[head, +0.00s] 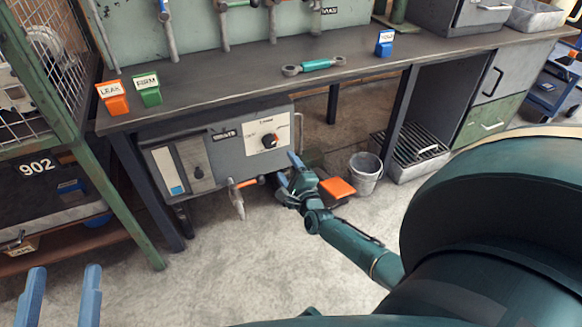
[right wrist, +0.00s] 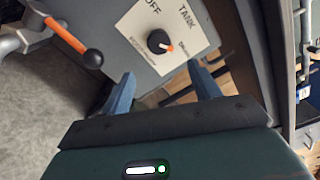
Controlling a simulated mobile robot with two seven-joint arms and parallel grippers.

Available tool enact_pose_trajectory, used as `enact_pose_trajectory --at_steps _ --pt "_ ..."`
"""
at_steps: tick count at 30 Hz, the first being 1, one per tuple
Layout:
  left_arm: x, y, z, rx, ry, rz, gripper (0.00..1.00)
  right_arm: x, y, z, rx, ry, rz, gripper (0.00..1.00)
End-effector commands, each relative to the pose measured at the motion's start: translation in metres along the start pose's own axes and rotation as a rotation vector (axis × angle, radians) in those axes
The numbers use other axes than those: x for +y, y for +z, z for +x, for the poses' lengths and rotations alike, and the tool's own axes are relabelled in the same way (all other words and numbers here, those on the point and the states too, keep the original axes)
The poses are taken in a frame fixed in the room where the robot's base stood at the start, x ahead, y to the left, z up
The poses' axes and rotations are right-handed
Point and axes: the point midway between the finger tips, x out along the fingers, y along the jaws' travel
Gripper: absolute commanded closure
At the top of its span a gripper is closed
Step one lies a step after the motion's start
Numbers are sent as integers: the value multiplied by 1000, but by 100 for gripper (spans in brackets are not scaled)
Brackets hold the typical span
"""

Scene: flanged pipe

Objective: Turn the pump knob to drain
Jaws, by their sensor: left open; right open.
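The pump knob (head: 269,141) is black with an orange mark, on a white label plate on the grey pump box (head: 218,151) under the bench. In the right wrist view, the knob (right wrist: 160,41) sits beyond the fingertips, with OFF and TANK printed above it and a small, partly hidden label at its right. The orange mark points right and slightly down, toward that label. My right gripper (right wrist: 163,82) is open and empty, apart from the knob; it also shows in the head view (head: 287,168). My left gripper (head: 65,268) is open and empty at the lower left.
An orange-handled valve lever (head: 243,184) sticks out of the box's lower front, and shows left in the wrist view (right wrist: 72,38). An orange pedal-like block (head: 337,188) and a bucket (head: 365,173) stand on the floor to the right. A bench (head: 220,78) overhangs the box.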

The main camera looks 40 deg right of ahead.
Motion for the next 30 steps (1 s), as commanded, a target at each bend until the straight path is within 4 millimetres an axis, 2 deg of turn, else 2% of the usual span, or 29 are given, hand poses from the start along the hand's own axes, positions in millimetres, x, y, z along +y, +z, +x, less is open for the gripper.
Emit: enact_pose_trajectory --at_steps 3,7,24,26,30 --pt "3 4 -4 -44 -5 -26 52 -1 1 -16 0 1 0 38" --pt "4 8 -6 -66 -7 -39 52 0 0 -23 0 -1 0 38" --pt "4 8 -6 -68 -7 -40 52 -1 0 -24 -1 -1 0 38" --pt "3 5 -5 -77 -10 -36 52 -6 3 -24 -1 -1 0 38" --pt "-3 -3 -3 -150 -28 -14 52 -35 16 -23 -1 -1 0 38"
